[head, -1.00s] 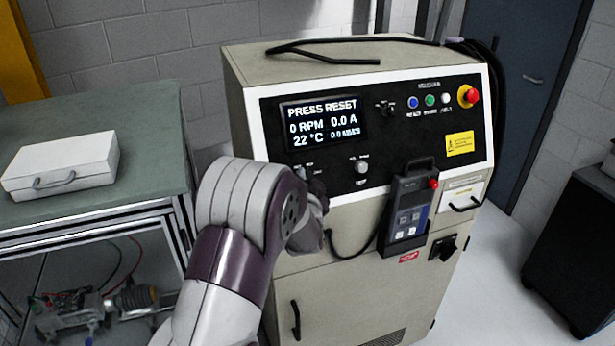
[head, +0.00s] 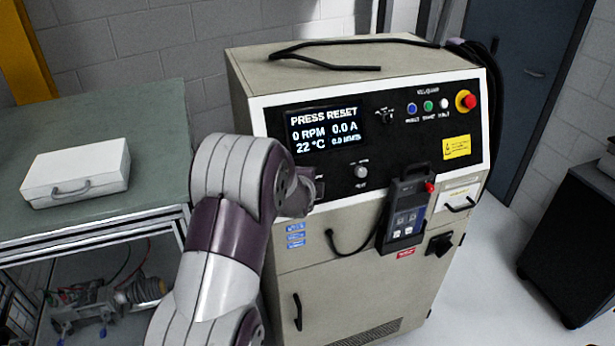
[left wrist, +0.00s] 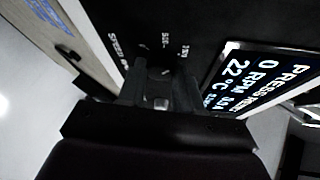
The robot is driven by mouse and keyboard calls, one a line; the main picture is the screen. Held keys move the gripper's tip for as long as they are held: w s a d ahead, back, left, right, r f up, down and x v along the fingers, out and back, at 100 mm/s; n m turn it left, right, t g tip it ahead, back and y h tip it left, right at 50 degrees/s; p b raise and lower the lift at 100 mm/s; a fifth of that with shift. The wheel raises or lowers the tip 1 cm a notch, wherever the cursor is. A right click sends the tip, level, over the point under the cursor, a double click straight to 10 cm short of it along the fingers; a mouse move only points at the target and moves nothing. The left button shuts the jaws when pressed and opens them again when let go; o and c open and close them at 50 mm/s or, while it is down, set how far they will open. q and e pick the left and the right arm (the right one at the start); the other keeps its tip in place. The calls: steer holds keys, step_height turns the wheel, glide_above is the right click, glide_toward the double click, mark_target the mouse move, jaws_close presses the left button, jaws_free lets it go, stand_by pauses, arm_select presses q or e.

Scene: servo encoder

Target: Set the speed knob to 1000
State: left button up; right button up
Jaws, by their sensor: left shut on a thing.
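The cabinet's black control panel (head: 410,140) has a screen (head: 325,125) reading PRESS RESET, 0 RPM, 0.0 A and 22 °C. My left arm reaches the panel below the screen, and its wrist hides the speed knob in the head view. In the left wrist view, my left gripper (left wrist: 160,82) is shut around the dark speed knob (left wrist: 158,72), beside printed SPEED RPM lettering and scale numbers. The fingers hide most of the knob, and its pointer setting cannot be read. My right gripper is out of view.
A pendant (head: 405,215) with a red button hangs on the cabinet front. Small buttons and a red emergency stop (head: 466,100) are at upper right. A white case (head: 77,172) lies on the green bench (head: 120,105).

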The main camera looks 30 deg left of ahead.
arm_select(q)
steer(key=shift+w+r+m+g+p, duration=0.1)
steer(key=shift+m+g+p, duration=0.7)
steer(key=shift+m+p, duration=1.1)
steer(key=shift+n+p, duration=0.4)
steer(key=shift+p, duration=0.05)
steer(key=o, duration=1)
steer(key=shift+o, duration=0.2)
